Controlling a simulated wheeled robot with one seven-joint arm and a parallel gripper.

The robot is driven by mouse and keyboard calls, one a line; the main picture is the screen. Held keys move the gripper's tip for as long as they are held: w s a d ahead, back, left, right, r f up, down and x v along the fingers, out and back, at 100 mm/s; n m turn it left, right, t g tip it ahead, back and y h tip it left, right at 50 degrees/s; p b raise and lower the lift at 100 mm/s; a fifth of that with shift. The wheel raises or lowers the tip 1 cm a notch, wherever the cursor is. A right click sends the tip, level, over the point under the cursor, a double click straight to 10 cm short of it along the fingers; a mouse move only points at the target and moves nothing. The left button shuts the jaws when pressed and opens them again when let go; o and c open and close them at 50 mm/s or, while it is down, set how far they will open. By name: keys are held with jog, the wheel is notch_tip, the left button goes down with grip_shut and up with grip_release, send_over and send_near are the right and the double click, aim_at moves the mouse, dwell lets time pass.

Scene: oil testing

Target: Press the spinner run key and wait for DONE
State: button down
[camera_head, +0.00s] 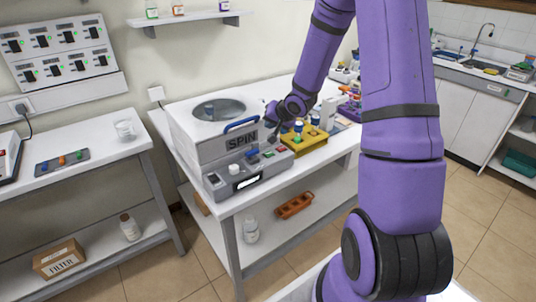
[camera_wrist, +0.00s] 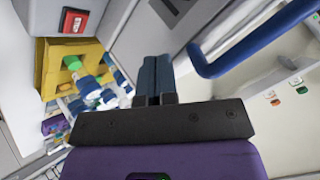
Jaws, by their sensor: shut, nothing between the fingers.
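The spinner (camera_head: 208,145) is a white box marked SPIN, with a round opening on top and a blue handle (camera_head: 241,125); the handle also shows large in the wrist view (camera_wrist: 250,42). Its grey control panel (camera_head: 222,187) runs along the front, with several coloured keys and a small lit display (camera_head: 248,182) too small to read. A red key (camera_wrist: 74,20) on a grey block shows in the wrist view. My gripper (camera_head: 271,137) is at the panel's right part, beside the handle. Its dark fingers (camera_wrist: 154,70) are together and empty. Contact with a key cannot be told.
A yellow rack (camera_head: 306,142) with bottles stands just right of the panel, close to my gripper; it also shows in the wrist view (camera_wrist: 48,75). More labware crowds the bench behind it.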

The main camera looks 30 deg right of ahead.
aim_at(270, 153)
jog(key=shift+f, duration=4.35)
jog(key=shift+f, duration=0.4)
